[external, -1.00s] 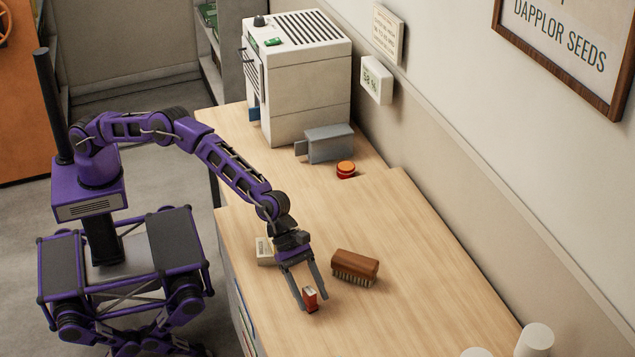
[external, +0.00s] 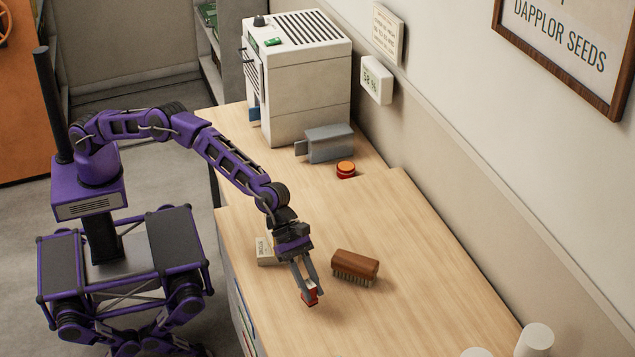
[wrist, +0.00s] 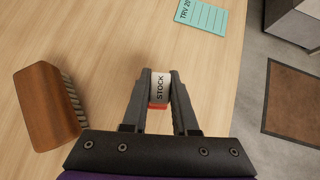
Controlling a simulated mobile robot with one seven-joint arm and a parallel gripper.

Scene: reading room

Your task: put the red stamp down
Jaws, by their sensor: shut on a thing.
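In the wrist view my gripper (wrist: 159,88) points over the wooden table (wrist: 110,35). The stamp is at or just above the table's surface near its front edge; I cannot tell if it touches.
A brown brush (external: 355,267) lies right of my gripper. A pale labelled block (external: 264,250) sits behind it. A teal card (wrist: 203,15) shows in the wrist view. Table right of the brush is clear.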

